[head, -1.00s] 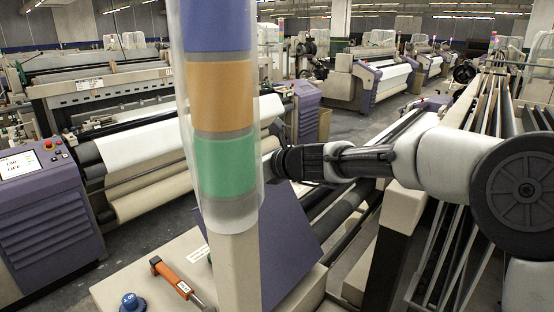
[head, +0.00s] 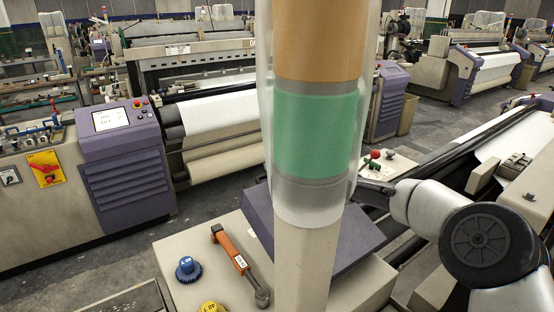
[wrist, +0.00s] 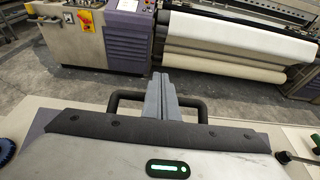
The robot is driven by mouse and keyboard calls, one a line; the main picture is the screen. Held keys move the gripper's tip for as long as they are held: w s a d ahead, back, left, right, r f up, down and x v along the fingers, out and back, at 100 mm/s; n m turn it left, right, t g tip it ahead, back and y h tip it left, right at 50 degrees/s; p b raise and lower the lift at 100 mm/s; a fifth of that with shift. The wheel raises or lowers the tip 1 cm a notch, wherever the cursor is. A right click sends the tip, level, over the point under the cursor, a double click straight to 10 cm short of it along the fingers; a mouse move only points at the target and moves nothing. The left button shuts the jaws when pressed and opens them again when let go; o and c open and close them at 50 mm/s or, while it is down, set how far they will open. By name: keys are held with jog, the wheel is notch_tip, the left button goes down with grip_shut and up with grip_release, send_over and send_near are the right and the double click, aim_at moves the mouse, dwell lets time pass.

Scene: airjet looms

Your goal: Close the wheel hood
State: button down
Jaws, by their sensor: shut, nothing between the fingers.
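The wheel hood appears to be the purple panel (head: 350,238) at the end of the nearest loom. It lies sloped over the beige housing (head: 200,240), and the signal pole hides its middle. I cannot tell whether it is fully down. In the head view my arm reaches in from the right and its end passes behind the pole, so my gripper is hidden there. In the wrist view my gripper (wrist: 166,85) is shut and empty, its grey fingertips together. A purple edge (wrist: 42,124) shows below it, probably the hood. Contact cannot be told.
The signal pole (head: 305,255) stands close in front. On the housing are an orange-handled tool (head: 232,255), a blue knob (head: 188,270) and a yellow knob (head: 212,307). Another loom with a purple console (head: 122,150) stands behind, across a grey floor aisle.

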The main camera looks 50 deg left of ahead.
jog(key=shift+w+a+f+h+p, duration=0.1)
jog(key=shift+a+f+h+p, duration=0.45)
jog(key=shift+f, duration=0.95)
jog(key=shift+a+f+h+p, duration=0.4)
jog(key=shift+a+f+p, duration=0.35)
jog(key=shift+f, duration=0.7)
jog(key=shift+w+a+f+h+p, duration=0.1)
jog(key=shift+a+f+h+p, duration=0.5)
jog(key=shift+f, duration=0.9)
jog(key=shift+d, duration=0.15)
jog(key=shift+d+r, duration=0.1)
jog(key=shift+w+d+r, duration=0.1)
jog(key=shift+d, duration=0.05)
jog(key=b+v, duration=0.3)
jog(key=v, duration=1.3)
jog(key=shift+d, duration=0.45)
